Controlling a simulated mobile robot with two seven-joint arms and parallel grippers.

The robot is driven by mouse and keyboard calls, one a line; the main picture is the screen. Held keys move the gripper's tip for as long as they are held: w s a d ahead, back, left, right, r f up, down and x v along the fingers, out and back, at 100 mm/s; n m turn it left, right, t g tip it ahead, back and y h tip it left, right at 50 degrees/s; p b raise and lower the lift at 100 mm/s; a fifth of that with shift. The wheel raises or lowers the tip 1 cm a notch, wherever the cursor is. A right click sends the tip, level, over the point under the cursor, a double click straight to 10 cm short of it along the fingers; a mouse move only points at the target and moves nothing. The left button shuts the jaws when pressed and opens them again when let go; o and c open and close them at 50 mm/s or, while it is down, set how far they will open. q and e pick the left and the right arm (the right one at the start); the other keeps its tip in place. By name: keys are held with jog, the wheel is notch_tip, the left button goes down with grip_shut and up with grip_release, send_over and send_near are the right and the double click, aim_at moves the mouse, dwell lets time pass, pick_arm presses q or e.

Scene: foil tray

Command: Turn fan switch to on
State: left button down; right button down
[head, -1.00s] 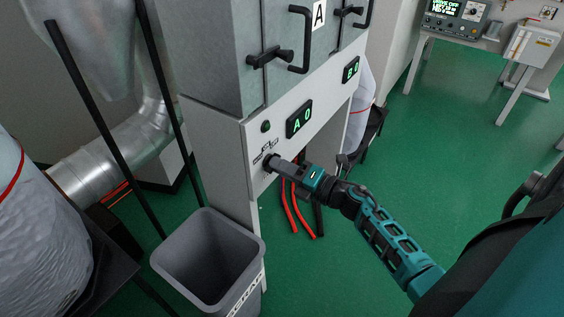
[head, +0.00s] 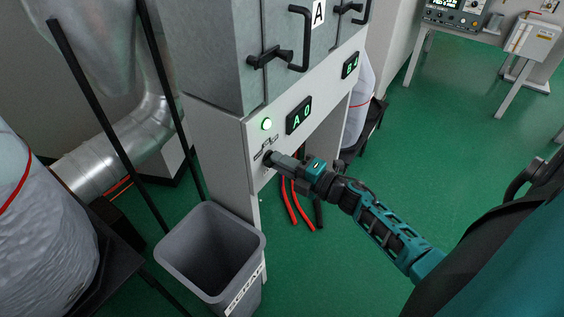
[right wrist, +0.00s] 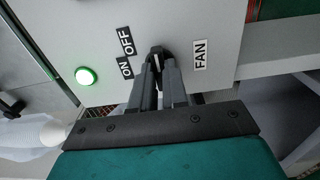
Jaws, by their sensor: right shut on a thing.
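The fan switch (right wrist: 158,52) is a small black knob on the white panel (right wrist: 195,20), between the labels ON, OFF and FAN. My right gripper (right wrist: 160,70) is shut on it; the fingers cover part of the knob. In the head view the right gripper (head: 273,158) reaches the panel from the right, and the switch is mostly hidden behind the fingertips. A round lamp (head: 266,124) above the switch glows bright green; it also shows in the right wrist view (right wrist: 86,76). My left gripper is not in view.
A grey bin (head: 212,250) stands on the floor below the panel. Red hoses (head: 289,203) hang under the cabinet, behind my right gripper. Green-lit displays (head: 299,115) and black door handles (head: 270,57) are above. Green floor at the right is open.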

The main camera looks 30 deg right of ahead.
jog(key=c, duration=1.1)
grip_release()
jog(key=shift+c, duration=0.2)
jog(key=v, duration=1.3)
jog(key=shift+a, duration=0.15)
jog(key=s+a+f+m+g+h, duration=0.2)
jog(key=a+f+m+g, duration=0.1)
jog(key=a+m, duration=0.5)
jog(key=s+a+f+m+g+h, duration=0.2)
jog(key=s+a+f+m, duration=0.1)
jog(key=a+m, duration=0.6)
jog(key=m, duration=0.2)
jog(key=shift+s+f+m+g+h, duration=0.15)
jog(key=shift+f+m+g+h, duration=0.25)
